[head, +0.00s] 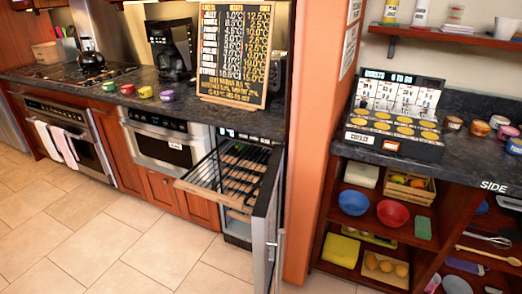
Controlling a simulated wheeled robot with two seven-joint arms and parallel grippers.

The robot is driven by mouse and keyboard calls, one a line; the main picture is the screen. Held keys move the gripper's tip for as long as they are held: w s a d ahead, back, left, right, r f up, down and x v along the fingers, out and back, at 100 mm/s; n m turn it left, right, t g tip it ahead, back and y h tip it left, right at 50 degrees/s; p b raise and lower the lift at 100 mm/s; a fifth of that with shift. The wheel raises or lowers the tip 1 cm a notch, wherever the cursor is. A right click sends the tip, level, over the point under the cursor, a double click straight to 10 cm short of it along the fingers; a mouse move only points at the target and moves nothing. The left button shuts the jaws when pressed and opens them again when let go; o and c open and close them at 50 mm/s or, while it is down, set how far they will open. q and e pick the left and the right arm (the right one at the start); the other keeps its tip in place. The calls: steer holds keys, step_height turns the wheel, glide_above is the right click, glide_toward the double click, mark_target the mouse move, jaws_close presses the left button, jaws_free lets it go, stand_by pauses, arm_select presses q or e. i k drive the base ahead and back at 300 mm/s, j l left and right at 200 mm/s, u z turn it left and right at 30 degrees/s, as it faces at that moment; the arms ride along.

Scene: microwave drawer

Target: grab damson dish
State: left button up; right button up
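A small purple-magenta dish (167,96) stands on the dark counter, at the right end of a row of small coloured dishes, in front of the coffee maker. I cannot tell for certain which of the two is the damson dish. Neither of my grippers is in view.
Below, a built-in microwave (162,145) is shut. A rack (232,177) sticks out of an open cooler beside its open door (267,225). The tiled floor at left is clear.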

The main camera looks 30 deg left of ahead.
mark_target(166, 96)
steer(key=u, duration=1.3)
